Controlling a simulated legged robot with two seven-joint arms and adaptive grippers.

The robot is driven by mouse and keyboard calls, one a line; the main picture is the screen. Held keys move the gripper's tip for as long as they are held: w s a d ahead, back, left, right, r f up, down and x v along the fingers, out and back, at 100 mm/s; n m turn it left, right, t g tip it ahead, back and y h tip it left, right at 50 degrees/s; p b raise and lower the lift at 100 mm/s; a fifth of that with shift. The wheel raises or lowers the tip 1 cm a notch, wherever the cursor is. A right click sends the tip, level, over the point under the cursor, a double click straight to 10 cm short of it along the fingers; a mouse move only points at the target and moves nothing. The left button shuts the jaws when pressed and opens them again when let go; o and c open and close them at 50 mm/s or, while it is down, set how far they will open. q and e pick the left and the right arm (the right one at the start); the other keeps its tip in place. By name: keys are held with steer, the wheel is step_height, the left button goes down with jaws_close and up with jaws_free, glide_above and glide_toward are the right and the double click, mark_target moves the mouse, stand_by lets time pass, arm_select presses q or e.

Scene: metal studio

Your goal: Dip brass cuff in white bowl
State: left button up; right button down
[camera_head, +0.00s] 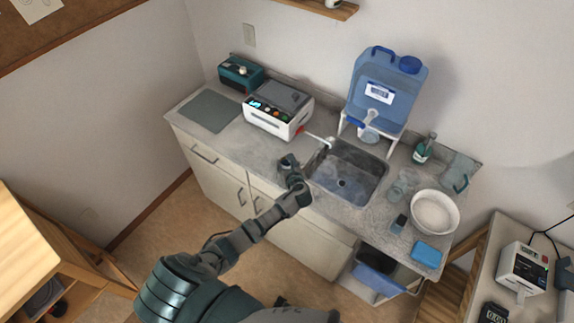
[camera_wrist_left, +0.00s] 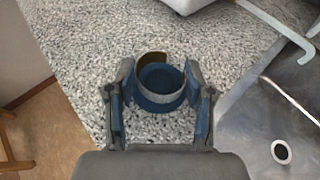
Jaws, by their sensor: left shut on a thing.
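My left gripper (camera_head: 289,162) is over the grey counter at the left edge of the sink. In the left wrist view its two fingers (camera_wrist_left: 161,92) are closed on the sides of a round, hollow cuff (camera_wrist_left: 158,102). The cuff looks blue-grey with a pale rim, and a brown-gold patch shows at its far edge. Speckled counter lies behind it; the height above it is unclear. In the head view the cuff is too small to make out clearly. The white bowl (camera_head: 431,231) stands on the counter right of the sink, apart from the gripper, with pale contents. My right gripper is not in view.
The sink (camera_head: 345,172) lies between my left gripper and the bowl. A blue water container (camera_head: 385,88) on a stand is behind it. Glassware (camera_head: 397,190), a small dark item (camera_head: 399,224) and a blue sponge-like block (camera_head: 427,254) surround the bowl. A white device (camera_head: 277,111) stands left.

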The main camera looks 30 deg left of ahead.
arm_select(q)
steer(key=shift+f+p, duration=0.15)
steer(key=shift+p, duration=0.15)
steer(key=shift+f, duration=0.2)
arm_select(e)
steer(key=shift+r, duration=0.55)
arm_select(q)
steer(key=shift+f, duration=0.2)
steer(key=o, duration=1)
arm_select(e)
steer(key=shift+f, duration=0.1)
arm_select(q)
steer(key=shift+b, duration=0.35)
steer(key=v, duration=1.7)
steer(key=shift+d+r+b, duration=0.3)
steer(key=shift+r, duration=0.05)
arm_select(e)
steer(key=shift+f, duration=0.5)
